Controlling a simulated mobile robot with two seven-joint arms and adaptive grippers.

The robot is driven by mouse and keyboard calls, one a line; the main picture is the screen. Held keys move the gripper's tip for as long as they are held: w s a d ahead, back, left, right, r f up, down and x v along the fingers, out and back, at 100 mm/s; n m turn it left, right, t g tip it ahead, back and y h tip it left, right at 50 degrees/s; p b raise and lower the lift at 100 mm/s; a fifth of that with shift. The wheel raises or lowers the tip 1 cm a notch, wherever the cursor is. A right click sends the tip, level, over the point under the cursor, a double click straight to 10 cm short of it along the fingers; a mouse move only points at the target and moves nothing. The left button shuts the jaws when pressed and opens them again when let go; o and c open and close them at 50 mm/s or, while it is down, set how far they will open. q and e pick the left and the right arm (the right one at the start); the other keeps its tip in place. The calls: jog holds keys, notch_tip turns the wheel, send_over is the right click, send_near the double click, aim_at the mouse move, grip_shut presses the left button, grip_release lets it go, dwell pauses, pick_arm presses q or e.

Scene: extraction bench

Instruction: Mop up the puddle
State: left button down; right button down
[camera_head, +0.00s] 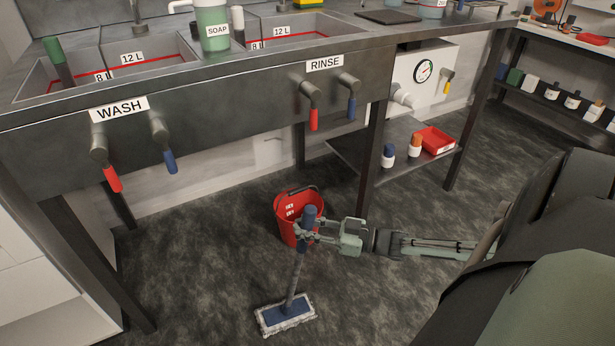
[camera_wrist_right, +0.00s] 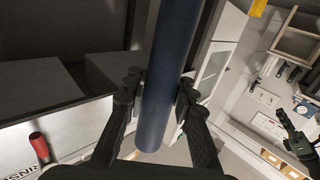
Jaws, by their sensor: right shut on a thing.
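The mop shows in the head view with a blue grip (camera_head: 310,214), a grey pole (camera_head: 296,270) and a flat blue head with a white fringe (camera_head: 286,314). Its head is down at the floor and the pole leans slightly. My right gripper (camera_head: 307,228) is shut on the upper handle. In the right wrist view the fingers (camera_wrist_right: 159,92) are on both sides of the dark blue handle (camera_wrist_right: 170,70). I cannot make out a puddle on the dark mottled floor (camera_head: 215,285). My left gripper is not in the head view.
A red bucket (camera_head: 286,231) stands just behind the mop, partly hidden by its handle and my gripper. The sink bench (camera_head: 230,100) with taps and legs is behind. A low shelf (camera_head: 360,148) holds bottles and a red tray (camera_head: 436,140). Floor left of the mop is clear.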

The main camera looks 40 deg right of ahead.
jog(key=w+a+p, duration=0.1)
jog(key=w+a, duration=0.1)
jog(key=a, duration=0.8)
jog(key=w+a+p, duration=0.2)
jog(key=a, duration=0.7)
jog(key=shift+w+a, duration=0.35)
jog(key=shift+w, duration=0.05)
dwell(2.0)
notch_tip(320, 180, up, 6)
jog(key=p, duration=0.1)
dwell(0.7)
dwell(0.4)
dwell(0.5)
